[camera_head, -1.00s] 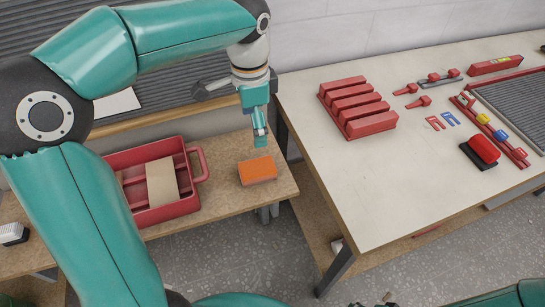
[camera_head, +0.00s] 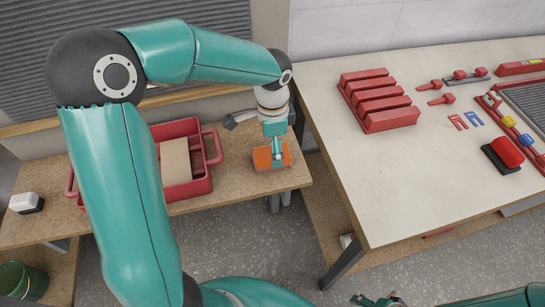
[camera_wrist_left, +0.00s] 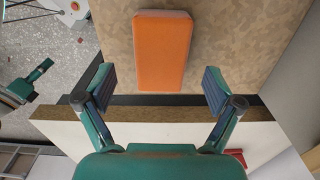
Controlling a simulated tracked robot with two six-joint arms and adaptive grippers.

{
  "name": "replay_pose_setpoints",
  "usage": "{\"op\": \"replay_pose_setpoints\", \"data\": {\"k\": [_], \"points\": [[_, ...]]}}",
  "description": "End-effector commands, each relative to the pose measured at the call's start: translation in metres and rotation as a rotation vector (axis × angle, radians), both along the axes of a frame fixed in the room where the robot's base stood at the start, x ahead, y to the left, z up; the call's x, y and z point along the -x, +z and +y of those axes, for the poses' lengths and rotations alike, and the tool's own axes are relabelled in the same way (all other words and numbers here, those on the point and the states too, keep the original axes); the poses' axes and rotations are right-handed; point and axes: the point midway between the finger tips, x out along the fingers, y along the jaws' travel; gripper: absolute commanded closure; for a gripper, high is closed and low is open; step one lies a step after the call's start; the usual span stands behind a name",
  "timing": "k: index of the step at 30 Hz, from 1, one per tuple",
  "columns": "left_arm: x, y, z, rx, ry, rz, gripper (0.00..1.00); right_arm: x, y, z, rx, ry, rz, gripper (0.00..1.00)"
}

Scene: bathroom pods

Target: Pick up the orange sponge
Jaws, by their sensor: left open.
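The orange sponge (camera_head: 264,158) lies flat on the lower wooden bench, near its right end. Nothing is held. What seems to be my right gripper (camera_head: 375,300) shows only in part at the bottom edge of the head view; its jaws are unclear.
A red tool tray (camera_head: 203,188) with a handle stands left of the sponge, close by. A higher pale worktable (camera_head: 345,165) stands to the right, with red blocks (camera_head: 378,98) and small tools. A white-bristled brush (camera_head: 27,202) lies at the bench's left end.

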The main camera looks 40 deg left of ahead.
Motion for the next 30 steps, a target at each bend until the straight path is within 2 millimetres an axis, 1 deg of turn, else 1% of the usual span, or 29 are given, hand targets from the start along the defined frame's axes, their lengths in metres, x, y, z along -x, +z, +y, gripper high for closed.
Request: {"op": "replay_pose_setpoints", "data": {"k": [1, 3, 6, 9, 15, 16, 23, 24, 26, 27, 30], "points": [[0.001, -0.008, 0.001, 0.0, 0.0, 0.005, 0.08, 0.0, 0.001, 0.0, 0.0, 0.0, 0.0, 0.38], [0.001, -0.019, 0.002, 0.0, 0.0, 0.006, 0.08, 0.0, 0.001, 0.0, 0.0, 0.0, 0.0, 0.38], [0.001, -0.031, 0.002, 0.0, 0.0, 0.004, 0.08, 0.0, 0.0, 0.0, 0.0, 0.0, 0.0, 0.38], [0.001, -0.037, 0.001, 0.001, -0.001, 0.002, 0.08, 0.0, 0.0, 0.0, 0.0, 0.0, 0.0, 0.38], [0.0, -0.037, 0.001, 0.001, -0.001, 0.001, 0.08, 0.0, 0.0, 0.0, 0.0, 0.0, 0.0, 0.38], [0.0, -0.037, 0.001, 0.001, -0.001, 0.001, 0.1, 0.0, 0.0, 0.0, 0.0, 0.0, 0.0, 0.38], [0.0, -0.037, 0.001, 0.001, -0.001, 0.001, 0.48, 0.0, 0.0, 0.0, 0.0, 0.0, 0.0, 0.38], [0.0, -0.037, 0.001, 0.001, -0.001, 0.001, 0.55, 0.0, 0.0, 0.0, 0.0, 0.0, 0.0, 0.38], [0.0, -0.037, 0.001, 0.001, -0.001, 0.001, 0.65, 0.0, 0.0, 0.0, 0.0, 0.0, 0.0, 0.38], [0.0, -0.037, 0.001, 0.0, -0.001, 0.0, 0.68, 0.0, 0.0, 0.0, 0.0, 0.0, 0.0, 0.38], [0.0, -0.037, 0.001, 0.0, 0.0, 0.0, 0.68, 0.0, 0.0, 0.0, 0.0, 0.0, 0.0, 0.38]]}}
